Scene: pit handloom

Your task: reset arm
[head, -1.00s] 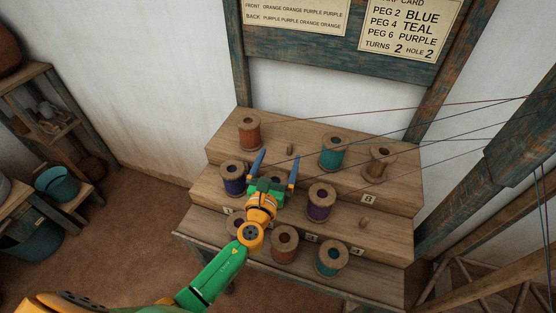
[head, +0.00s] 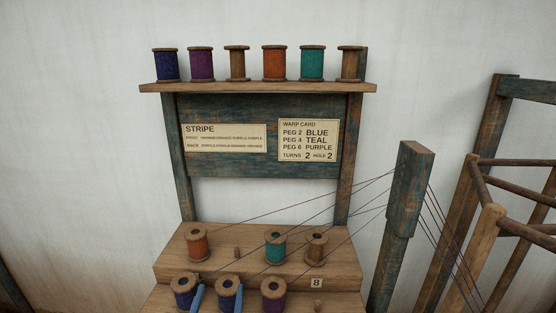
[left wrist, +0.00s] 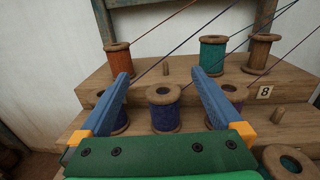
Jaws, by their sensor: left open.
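My left gripper (head: 218,300) shows at the bottom of the head view, only its blue fingertips in the frame. It also shows in the left wrist view (left wrist: 163,85), its two fingers spread wide and empty. A dark blue spool (left wrist: 165,112) stands upright beyond the gap between the fingers, and its head view top is here (head: 228,286). Another blue spool (head: 184,286) stands to its left and a purple spool (head: 273,292) to its right. In the wrist view the fingers partly hide these two. My right gripper is not in view.
The stepped wooden rack (head: 340,272) also holds an orange spool (head: 196,245), a teal spool (head: 275,247) and a bare spool (head: 316,249) on its top step. Threads run right to a post (head: 402,215). A shelf (head: 258,88) with several spools stands above the cards.

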